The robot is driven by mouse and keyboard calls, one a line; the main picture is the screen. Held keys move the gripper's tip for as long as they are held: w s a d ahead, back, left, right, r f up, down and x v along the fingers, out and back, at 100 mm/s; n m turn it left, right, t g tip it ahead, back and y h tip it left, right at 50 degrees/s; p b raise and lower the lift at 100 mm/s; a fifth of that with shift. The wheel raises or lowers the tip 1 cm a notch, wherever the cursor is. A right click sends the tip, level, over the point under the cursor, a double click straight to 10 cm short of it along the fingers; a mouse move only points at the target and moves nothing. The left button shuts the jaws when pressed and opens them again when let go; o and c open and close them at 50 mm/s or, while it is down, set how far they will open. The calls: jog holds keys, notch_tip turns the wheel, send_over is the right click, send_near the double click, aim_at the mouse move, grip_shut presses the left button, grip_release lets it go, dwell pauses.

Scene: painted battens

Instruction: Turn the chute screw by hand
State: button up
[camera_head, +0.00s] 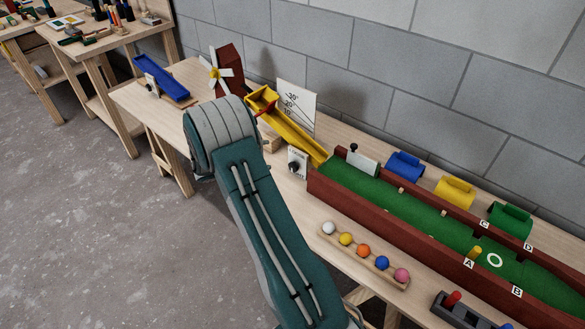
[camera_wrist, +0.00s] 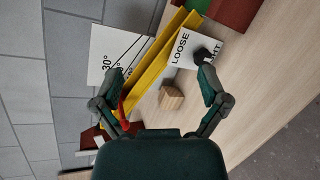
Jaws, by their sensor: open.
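The yellow chute (camera_head: 296,135) slopes down toward the green lane; it also crosses the wrist view (camera_wrist: 152,75). A white plate (camera_head: 298,155) stands beside it, with a black knob (camera_head: 293,167), apparently the chute screw. In the wrist view the plate (camera_wrist: 184,57) reads LOOSE, with a second word partly covered by the knob (camera_wrist: 203,56). My gripper (camera_wrist: 160,80) is open and empty, its fingers wide apart. The right fingertip appears close to the knob; I cannot tell whether they touch. In the head view my arm hides the gripper.
An angle board (camera_head: 297,103) stands behind the chute. A wooden block (camera_wrist: 171,97) lies below it. A red piece (camera_wrist: 124,112) shows by my left finger. The red-walled green lane (camera_head: 385,191) and a rack of coloured balls (camera_head: 364,252) are to the right.

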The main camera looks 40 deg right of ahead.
notch_tip(320, 180, down, 7)
jog(key=w+d+n+t+h, duration=0.1)
jog(key=w+d+n+h, duration=0.1)
jog(key=d, duration=0.1)
jog(key=n+t+h, duration=0.1)
jog(key=n+t, duration=0.2)
send_near(291, 169)
jog(key=shift+s+a+r, duration=0.15)
jog(key=shift+a, duration=0.1)
jog(key=shift+d, duration=0.3)
jog(key=d, duration=0.7)
jog(key=w+d, duration=0.1)
jog(key=d, duration=0.2)
jog(key=shift+d, duration=0.3)
jog(key=c, duration=1.2)
